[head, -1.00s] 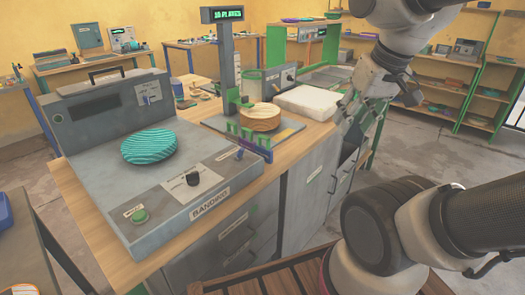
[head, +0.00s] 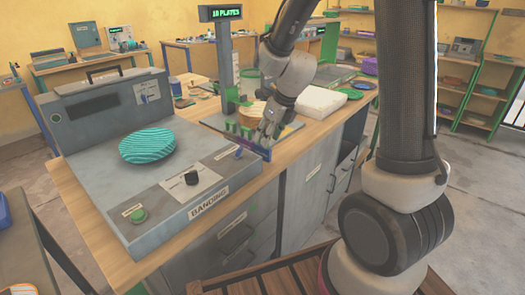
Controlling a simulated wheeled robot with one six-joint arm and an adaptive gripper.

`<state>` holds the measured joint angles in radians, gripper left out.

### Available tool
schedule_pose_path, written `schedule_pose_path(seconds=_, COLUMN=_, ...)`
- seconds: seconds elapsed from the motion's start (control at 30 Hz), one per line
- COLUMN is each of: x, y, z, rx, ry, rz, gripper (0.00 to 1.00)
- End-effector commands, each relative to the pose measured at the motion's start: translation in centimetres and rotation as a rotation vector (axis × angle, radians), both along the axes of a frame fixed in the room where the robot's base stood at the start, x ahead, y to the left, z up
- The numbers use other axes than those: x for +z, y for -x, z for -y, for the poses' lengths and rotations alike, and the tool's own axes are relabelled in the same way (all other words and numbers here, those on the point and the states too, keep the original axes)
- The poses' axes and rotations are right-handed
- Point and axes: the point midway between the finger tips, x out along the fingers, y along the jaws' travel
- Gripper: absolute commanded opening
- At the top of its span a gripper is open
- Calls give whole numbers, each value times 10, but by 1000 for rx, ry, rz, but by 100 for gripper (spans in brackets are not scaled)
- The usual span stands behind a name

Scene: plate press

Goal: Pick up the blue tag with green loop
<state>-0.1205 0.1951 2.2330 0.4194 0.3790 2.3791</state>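My gripper (head: 268,130) points down at the front edge of the scale-like stand, in front of the wooden round block (head: 251,112). A row of small green pieces (head: 232,127) stands along that edge, with a blue-purple strip (head: 259,151) below them. These may be tags with green loops, but they are too small for me to single out the blue tag with the green loop. My gripper covers the right part of the row. I cannot tell whether its fingers touch a piece or how far apart they are.
A grey banding machine (head: 90,185) with a turquoise striped plate (head: 147,146) fills the bench's left. The stand's post (head: 228,60) rises just left of my gripper. A white slab (head: 320,101) and green discs (head: 357,89) lie to the right.

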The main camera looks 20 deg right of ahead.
Motion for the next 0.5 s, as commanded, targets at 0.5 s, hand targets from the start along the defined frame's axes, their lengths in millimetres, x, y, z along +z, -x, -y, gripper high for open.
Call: schedule_pose_path(seconds=0.5, x=-62, y=-15, z=-14, rx=4, ry=2, rz=-1, gripper=39)
